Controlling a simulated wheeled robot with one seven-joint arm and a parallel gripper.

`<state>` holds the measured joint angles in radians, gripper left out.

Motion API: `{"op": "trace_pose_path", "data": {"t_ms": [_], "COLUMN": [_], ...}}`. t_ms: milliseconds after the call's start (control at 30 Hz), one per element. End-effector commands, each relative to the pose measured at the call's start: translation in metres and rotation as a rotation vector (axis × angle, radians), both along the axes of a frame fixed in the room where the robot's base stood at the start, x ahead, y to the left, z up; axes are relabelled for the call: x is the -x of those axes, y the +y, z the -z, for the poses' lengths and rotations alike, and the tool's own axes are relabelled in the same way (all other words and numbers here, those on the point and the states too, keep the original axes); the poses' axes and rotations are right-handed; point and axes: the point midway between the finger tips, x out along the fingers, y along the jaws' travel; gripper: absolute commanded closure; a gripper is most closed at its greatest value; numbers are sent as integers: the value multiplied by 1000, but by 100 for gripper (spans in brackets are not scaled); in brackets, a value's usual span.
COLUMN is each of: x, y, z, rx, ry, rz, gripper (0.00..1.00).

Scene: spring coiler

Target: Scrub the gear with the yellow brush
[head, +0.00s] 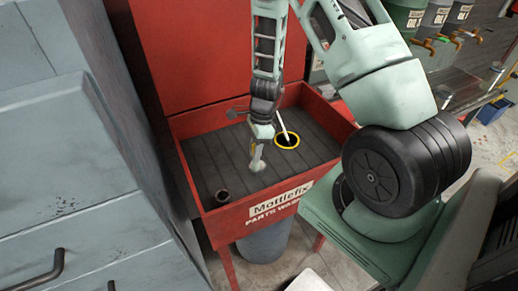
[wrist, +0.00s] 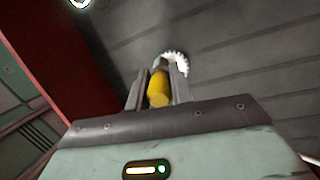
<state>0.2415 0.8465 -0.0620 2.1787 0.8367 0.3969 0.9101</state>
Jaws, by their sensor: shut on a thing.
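The yellow brush (wrist: 158,90) is between the two fingers of my gripper (wrist: 163,72) in the wrist view, its rounded handle end towards the camera. The pale, toothed gear (wrist: 178,60) shows just beyond the fingertips, against the grey basin floor. The brush's far end is hidden by the fingers, so I cannot tell whether it touches the gear. In the head view my gripper (head: 257,148) points down into the basin, low over a small pale thing, likely the gear (head: 257,166).
The red parts washer (head: 215,228) has raised walls around a dark ribbed basin floor (head: 215,160). A yellow-rimmed dark opening (head: 297,146) with a pale rod (head: 283,122) is right of my gripper. A small dark cup-like thing (head: 222,196) is near the front left. Grey cabinets (head: 60,150) stand left.

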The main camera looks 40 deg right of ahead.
Motion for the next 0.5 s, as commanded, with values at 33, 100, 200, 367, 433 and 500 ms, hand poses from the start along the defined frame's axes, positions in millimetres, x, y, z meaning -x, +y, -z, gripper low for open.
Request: {"op": "trace_pose_path", "data": {"t_ms": [33, 100, 200, 367, 433, 500], "x": [-1, -1, -1, 1, 2, 2], "y": [3, 5, 4, -3, -7, -9], "z": [0, 0, 1, 0, -1, -1], "rx": [-1, 0, 0, 1, 1, 1], "ry": [1, 0, 0, 0, 0, -1], "rz": [-1, 0, 1, 2, 2, 1], "gripper": [100, 100, 100, 100, 100, 100]}}
